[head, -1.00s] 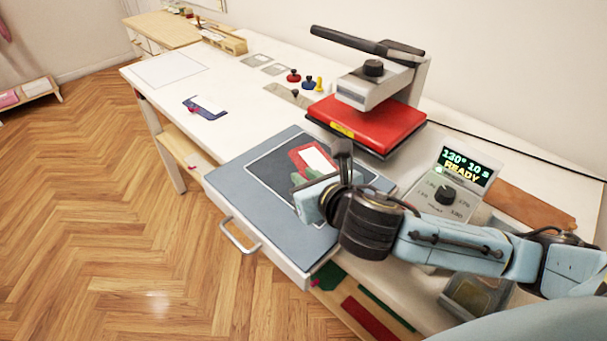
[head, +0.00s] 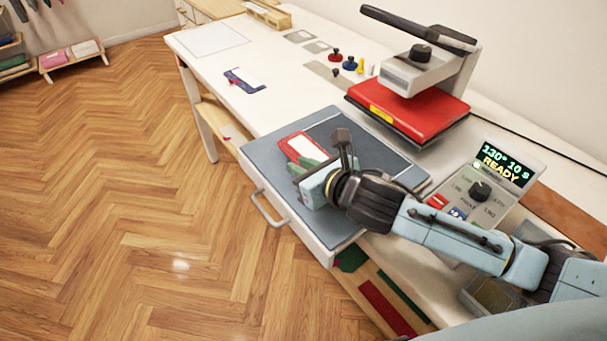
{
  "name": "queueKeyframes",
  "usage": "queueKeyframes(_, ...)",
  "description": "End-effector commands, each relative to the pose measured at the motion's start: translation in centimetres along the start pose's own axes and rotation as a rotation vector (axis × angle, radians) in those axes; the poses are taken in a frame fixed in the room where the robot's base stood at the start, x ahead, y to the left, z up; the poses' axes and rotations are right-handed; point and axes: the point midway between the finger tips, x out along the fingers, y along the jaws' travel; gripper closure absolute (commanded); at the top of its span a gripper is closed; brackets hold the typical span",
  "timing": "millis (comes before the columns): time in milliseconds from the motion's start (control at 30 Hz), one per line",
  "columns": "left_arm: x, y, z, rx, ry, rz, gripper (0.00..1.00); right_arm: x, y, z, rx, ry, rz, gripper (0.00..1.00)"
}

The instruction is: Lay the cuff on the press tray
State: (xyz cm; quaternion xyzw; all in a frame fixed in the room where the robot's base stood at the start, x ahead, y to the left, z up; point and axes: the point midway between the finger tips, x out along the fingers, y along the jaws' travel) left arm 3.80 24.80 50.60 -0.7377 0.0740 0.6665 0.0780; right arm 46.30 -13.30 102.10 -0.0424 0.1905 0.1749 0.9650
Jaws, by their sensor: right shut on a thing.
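The red cuff (head: 300,147) with a white panel is in the head view, over the left part of the press tray. My right gripper (head: 317,172) is shut on its near edge and hides part of it. I cannot tell whether the cuff touches the tray. The press tray (head: 268,160) is the pulled-out blue-grey slab with a darker pad (head: 352,128), partly hidden by my right arm. My left gripper is not in view.
The heat press (head: 410,105), its red head raised, stands behind the tray. A control panel (head: 480,185) reading READY is to the right. A blue piece with a white panel (head: 243,79) lies on the white table (head: 215,75). A handle (head: 268,212) sticks out at the tray's front.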

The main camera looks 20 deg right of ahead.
Motion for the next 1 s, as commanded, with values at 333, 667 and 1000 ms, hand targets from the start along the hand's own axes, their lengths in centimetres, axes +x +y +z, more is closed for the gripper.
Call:
queueKeyframes(333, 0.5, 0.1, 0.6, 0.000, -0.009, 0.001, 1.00, 0.8, 0.0, -2.0, 0.000, 0.000, 0.000, 1.00)
queueKeyframes(667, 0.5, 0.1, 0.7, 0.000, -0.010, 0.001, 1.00, 1.0, 0.1, -2.5, 0.000, 0.000, 0.000, 0.71)
queueKeyframes(1000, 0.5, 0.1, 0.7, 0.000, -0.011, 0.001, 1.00, 1.0, 0.1, -2.4, 0.000, 0.000, -0.001, 0.62)
